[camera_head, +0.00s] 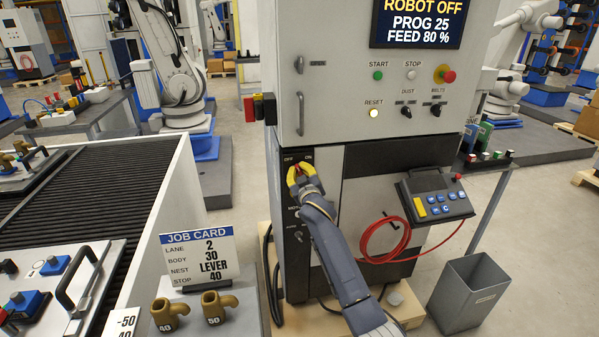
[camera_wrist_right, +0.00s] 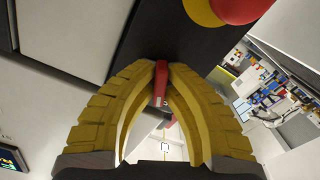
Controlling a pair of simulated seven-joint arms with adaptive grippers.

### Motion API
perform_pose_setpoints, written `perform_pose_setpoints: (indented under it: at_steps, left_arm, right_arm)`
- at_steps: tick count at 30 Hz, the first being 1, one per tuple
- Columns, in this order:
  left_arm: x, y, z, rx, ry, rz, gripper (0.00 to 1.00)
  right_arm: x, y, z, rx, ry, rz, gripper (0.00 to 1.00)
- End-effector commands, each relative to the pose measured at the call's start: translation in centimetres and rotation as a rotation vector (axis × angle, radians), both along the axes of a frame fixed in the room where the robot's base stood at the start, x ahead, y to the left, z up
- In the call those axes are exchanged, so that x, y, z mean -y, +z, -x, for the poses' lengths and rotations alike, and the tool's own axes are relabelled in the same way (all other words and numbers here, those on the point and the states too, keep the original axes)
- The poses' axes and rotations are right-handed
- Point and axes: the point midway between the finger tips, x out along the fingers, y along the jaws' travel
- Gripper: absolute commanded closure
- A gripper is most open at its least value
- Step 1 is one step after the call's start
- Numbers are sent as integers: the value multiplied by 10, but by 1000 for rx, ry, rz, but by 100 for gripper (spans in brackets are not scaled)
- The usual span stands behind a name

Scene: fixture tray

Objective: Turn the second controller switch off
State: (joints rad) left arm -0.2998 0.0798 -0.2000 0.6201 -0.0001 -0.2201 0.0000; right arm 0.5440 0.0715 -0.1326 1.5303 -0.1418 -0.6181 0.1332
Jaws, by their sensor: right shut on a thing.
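The controller cabinet (camera_head: 280,60) stands in the middle of the head view. A dark panel on its front bears the labels OFF on the left and ON on the right. My right gripper (camera_head: 301,174) is at this panel, just below the labels. Its yellow fingers are closed around a red switch handle (camera_wrist_right: 161,82), seen between the fingertips in the right wrist view. The fingers hide most of the handle in the head view, so its exact setting is unclear. Two black selector switches, DUST (camera_head: 405,112) and BELTS (camera_head: 436,110), sit higher on the cabinet. My left gripper is not in view.
A display (camera_head: 420,22) reads ROBOT OFF. A red emergency button (camera_head: 448,76) is on the upper front. A pendant (camera_head: 435,197) with a red cable hangs right of my arm. A grey bin (camera_head: 472,290) stands on the floor. A job card (camera_head: 200,258) stands at left.

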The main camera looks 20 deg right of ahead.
Motion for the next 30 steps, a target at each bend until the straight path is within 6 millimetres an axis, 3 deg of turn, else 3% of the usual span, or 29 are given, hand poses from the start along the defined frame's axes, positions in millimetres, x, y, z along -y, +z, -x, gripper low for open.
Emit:
perform_pose_setpoints:
  at_steps: [9,25,26,30]
  left_arm:
    - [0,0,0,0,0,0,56]
    - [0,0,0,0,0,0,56]
    - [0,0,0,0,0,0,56]
    - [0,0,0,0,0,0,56]
  right_arm:
    - [0,0,0,-8,-1,105,100]
    - [1,0,0,-10,-1,124,100]
    - [1,0,0,-10,-1,124,88]
    - [0,0,0,-10,-1,123,72]
